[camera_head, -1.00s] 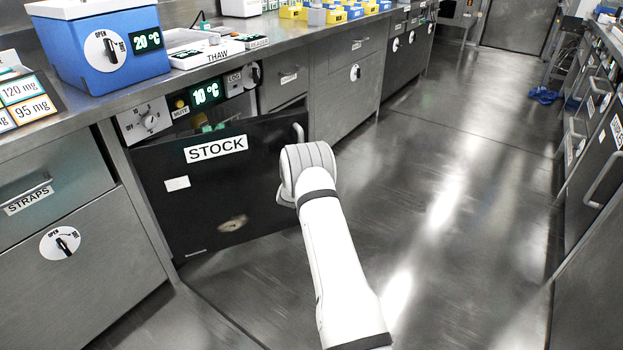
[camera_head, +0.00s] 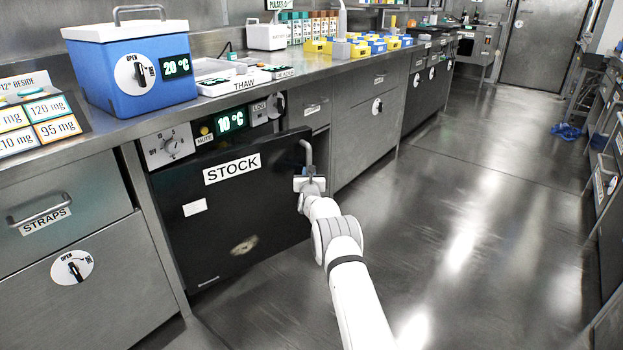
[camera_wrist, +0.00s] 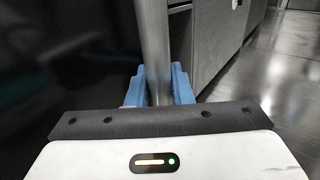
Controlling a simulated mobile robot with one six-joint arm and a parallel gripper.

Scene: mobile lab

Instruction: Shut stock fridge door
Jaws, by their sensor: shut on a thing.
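The stock fridge door (camera_head: 240,205) is black with a white STOCK label (camera_head: 232,169). My gripper (camera_head: 309,180) is at the handle's lower part. In the wrist view, the upright handle bar (camera_wrist: 153,45) runs down between the blue fingers of my gripper (camera_wrist: 158,85), which is shut on it. The fridge inside is hidden.
The fridge panel with a 10 °C display (camera_head: 230,121) is above the door. A drawer cabinet (camera_head: 362,125) adjoins on the right, a STRAPS drawer (camera_head: 60,200) on the left. A blue cooler box (camera_head: 130,75) stands on the counter.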

